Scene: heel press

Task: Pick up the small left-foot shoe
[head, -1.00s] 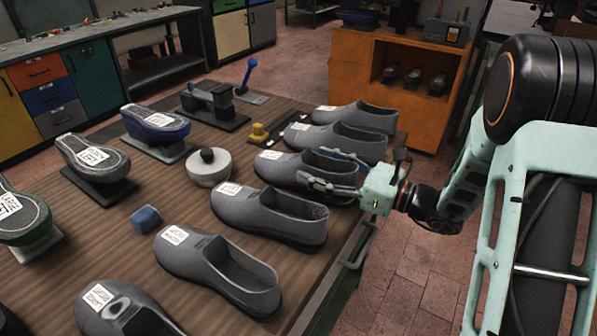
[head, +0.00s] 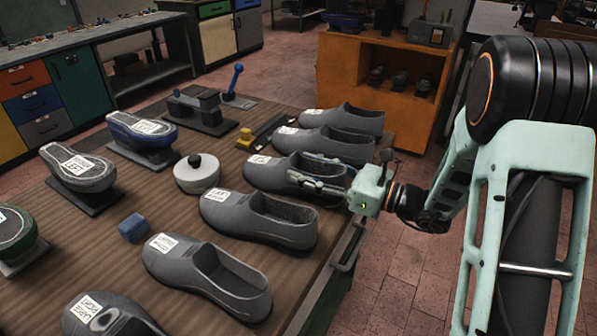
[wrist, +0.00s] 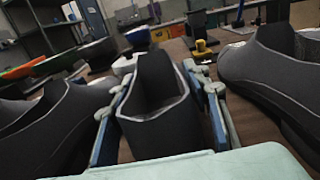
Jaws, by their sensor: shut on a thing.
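My gripper (head: 298,167) is at the heel end of a grey slip-on shoe (head: 268,174), the third from the far end of the row. Its fingers lie along both sides of the heel and are shut on it. In the wrist view the same shoe (wrist: 160,135) sits between the blue-grey fingers, its opening facing up and its toe pointing away. The shoe looks level, at or very near the table top; I cannot tell whether it touches. It has a white label on the toe, too small to read.
Similar grey shoes stand close on both sides: one beyond (head: 335,146) and one nearer (head: 258,222). A round white pot (head: 197,178) with a black knob stands past the toe. A blue block (head: 133,228) and several shoe forms are on the wooden table (head: 95,250).

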